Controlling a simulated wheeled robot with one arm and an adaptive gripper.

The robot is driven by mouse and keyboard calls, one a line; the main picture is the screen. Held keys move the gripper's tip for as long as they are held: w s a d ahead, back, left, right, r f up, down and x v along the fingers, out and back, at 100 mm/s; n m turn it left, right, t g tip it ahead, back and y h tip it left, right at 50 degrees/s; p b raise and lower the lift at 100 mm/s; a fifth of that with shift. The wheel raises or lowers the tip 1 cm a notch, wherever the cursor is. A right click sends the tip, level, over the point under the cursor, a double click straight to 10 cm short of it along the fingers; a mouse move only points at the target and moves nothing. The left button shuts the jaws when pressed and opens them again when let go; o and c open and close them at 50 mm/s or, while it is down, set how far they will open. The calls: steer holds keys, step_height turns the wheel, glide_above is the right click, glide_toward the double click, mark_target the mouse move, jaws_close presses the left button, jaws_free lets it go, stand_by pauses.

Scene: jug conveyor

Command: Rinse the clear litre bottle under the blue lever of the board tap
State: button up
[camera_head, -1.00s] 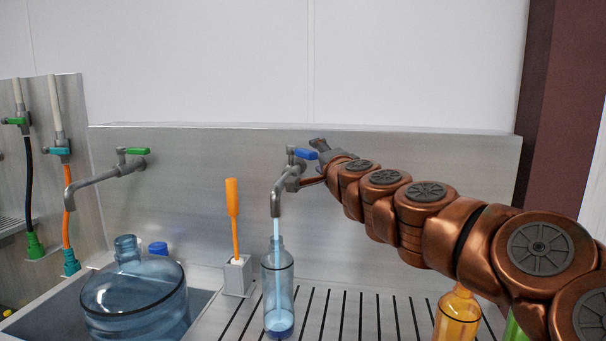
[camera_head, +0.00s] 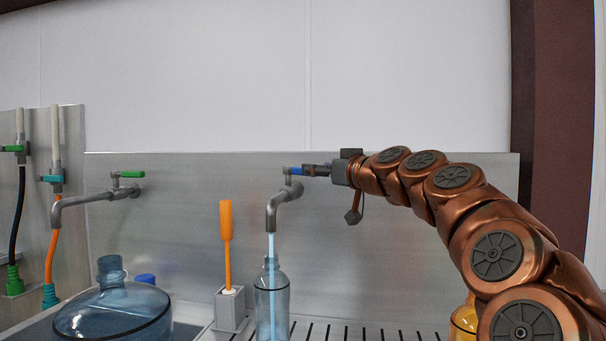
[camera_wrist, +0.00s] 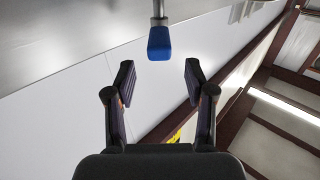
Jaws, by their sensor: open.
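The clear litre bottle (camera_head: 272,303) stands upright on the slotted drainboard under the board tap's spout (camera_head: 284,208). A stream of water (camera_head: 271,247) runs from the spout into its mouth; its lower part is cut off by the picture's edge. The tap's blue lever (camera_head: 293,171) points toward my gripper (camera_head: 311,171). My gripper is open and empty at the lever's end. In the wrist view the blue lever (camera_wrist: 159,43) lies just beyond and between the two open fingertips (camera_wrist: 158,80), touching neither.
A second tap with a green lever (camera_head: 131,174) is at left above a large blue jug (camera_head: 113,312). An orange-handled brush (camera_head: 227,240) stands in a grey holder (camera_head: 230,309). An orange bottle (camera_head: 464,319) is partly behind my arm. Hoses hang at far left.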

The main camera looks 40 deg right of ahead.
mark_target(298, 171)
steer(key=shift+w+d+p, duration=0.15)
steer(key=shift+w+p, duration=0.5)
steer(key=shift+w, duration=2.95)
jaws_close()
